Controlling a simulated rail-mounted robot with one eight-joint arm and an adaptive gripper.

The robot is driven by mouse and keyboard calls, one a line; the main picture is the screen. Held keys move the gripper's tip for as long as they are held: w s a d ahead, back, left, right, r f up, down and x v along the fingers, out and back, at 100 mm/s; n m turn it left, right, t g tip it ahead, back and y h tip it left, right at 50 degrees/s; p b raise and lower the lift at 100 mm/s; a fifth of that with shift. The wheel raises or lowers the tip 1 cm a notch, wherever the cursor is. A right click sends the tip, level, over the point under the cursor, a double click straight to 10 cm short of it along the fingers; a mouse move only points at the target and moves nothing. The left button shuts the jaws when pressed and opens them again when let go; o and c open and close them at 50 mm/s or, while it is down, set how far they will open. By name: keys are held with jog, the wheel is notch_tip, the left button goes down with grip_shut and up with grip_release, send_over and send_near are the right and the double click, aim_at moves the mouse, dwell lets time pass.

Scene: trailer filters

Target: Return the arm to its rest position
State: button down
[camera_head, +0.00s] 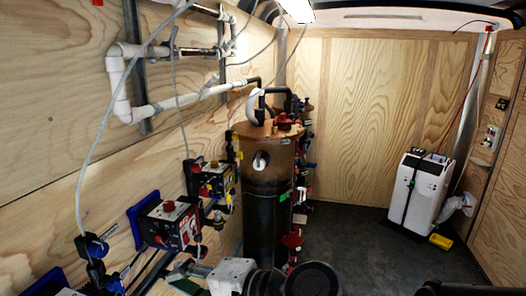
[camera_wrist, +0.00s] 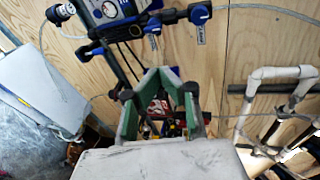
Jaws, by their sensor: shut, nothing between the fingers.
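My gripper (camera_wrist: 161,78) shows in the wrist view with its green-lined fingers drawn together at the tips and nothing held between them. In the head view it shows small at the bottom (camera_head: 186,275), low beside the left wall equipment, partly cut by the frame edge. My arm (camera_head: 270,281) reaches in from the bottom middle of the head view. In the wrist view a blue-and-black gauge unit (camera_wrist: 108,12) and blue-handled valves (camera_wrist: 199,14) on the plywood wall lie beyond the fingers. I cannot tell their distance from the fingers.
A tall dark filter tank (camera_head: 266,200) stands beyond my arm. Control boxes with a red knob (camera_head: 170,226) and yellow trim (camera_head: 214,180) line the left wall, below white pipes (camera_head: 118,85). A white wheeled unit (camera_head: 414,190) stands at the right. Dark floor (camera_head: 350,225) between is clear.

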jog(key=d+f+n+h, duration=0.1)
jog(key=d+f+h, duration=0.2)
jog(key=d, duration=0.8)
jog(key=d+f+n+h+b, duration=0.1)
jog(key=d+f+n+h, duration=0.1)
jog(key=d+h, duration=0.4)
jog(key=d+f+n+t+h+b, duration=0.1)
jog(key=d+f+h, duration=0.3)
jog(key=d, duration=1.3)
jog(key=shift+s+n+h, duration=0.3)
jog(key=shift+s+n, duration=0.1)
jog(key=shift+n, duration=0.3)
